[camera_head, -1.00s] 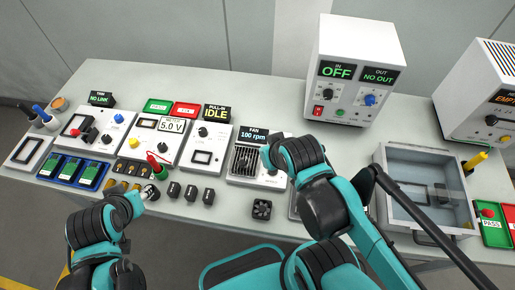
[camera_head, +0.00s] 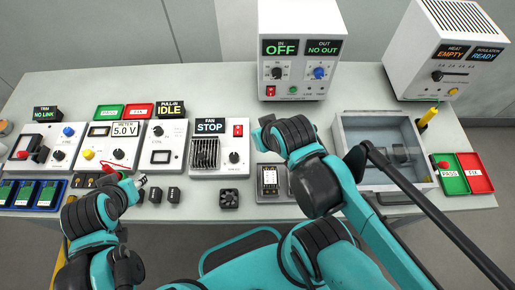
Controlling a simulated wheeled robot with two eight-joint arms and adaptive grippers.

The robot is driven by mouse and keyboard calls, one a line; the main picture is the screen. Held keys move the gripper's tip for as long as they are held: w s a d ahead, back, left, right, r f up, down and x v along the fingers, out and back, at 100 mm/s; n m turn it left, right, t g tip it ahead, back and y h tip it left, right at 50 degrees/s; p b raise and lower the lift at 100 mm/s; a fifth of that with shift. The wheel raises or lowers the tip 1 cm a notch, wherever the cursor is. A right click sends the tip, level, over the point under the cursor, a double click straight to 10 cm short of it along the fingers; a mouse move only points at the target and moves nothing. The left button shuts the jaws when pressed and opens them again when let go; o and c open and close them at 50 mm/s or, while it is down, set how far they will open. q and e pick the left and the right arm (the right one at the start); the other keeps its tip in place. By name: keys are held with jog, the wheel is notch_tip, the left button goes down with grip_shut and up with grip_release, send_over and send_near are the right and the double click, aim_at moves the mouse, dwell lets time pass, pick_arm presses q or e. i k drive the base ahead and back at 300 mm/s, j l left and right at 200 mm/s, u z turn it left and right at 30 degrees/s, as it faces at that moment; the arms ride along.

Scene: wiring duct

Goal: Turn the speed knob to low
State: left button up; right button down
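The fan unit (camera_head: 220,165) is a white box with a dark grille on its left.
A power supply (camera_head: 293,60) reading "OFF" and "NO OUT" stands behind. A clear-lidded box (camera_head: 345,130) is at right. A small black fan (camera_head: 229,198) and black blocks (camera_head: 173,195) lie in front.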

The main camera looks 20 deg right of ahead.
aim_at(234, 157)
jog(key=l+z, duration=0.3)
jog(key=k+l+z, duration=0.1)
jog(key=l, duration=0.2)
jog(key=k+l+z, duration=0.1)
jog(key=l, duration=0.25)
jog(key=k+l+z, duration=0.15)
jog(key=l, duration=0.2)
jog(key=i, duration=0.05)
